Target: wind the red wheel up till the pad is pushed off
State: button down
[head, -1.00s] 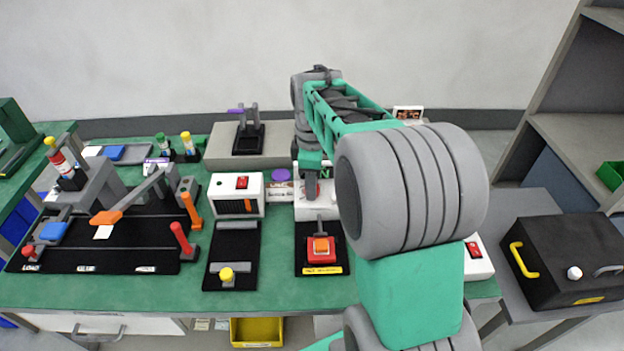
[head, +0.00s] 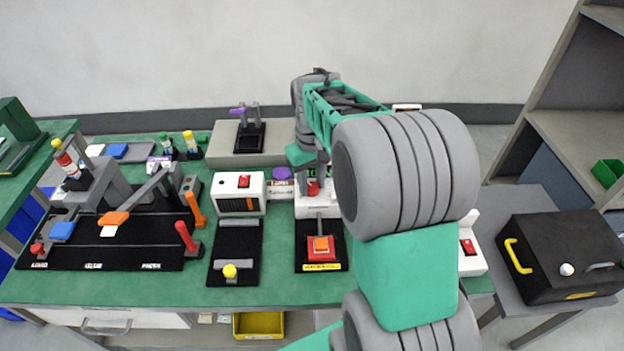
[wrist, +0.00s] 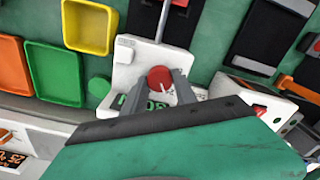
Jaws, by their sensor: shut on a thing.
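The red wheel (wrist: 160,78) is a round red knob on a white device (wrist: 127,75) with green digits, seen in the wrist view. My gripper (wrist: 162,90) is shut on the wheel, with a grey finger on either side of it. In the head view the wheel (head: 313,187) shows as a small red patch below my gripper (head: 311,172), partly covered by my arm. The green digits are partly hidden behind the fingers. I cannot tell which part is the pad.
A black base with a red and orange button (head: 321,246) stands in front of the white device. A white box with a red switch (head: 238,193) is to its left. In the wrist view, yellow (wrist: 88,26) and green (wrist: 53,72) bins lie to the left.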

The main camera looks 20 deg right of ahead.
aim_at(312, 186)
jog(key=m+p, duration=0.1)
jog(key=m, duration=0.5)
jog(key=m+p, duration=0.1)
jog(key=m, duration=0.5)
dwell(0.5)
jog(key=c, duration=1.3)
grip_release()
jog(key=shift+o, duration=0.2)
jog(key=shift+r, duration=0.1)
notch_tip(312, 186, up, 8)
jog(key=shift+f, duration=0.15)
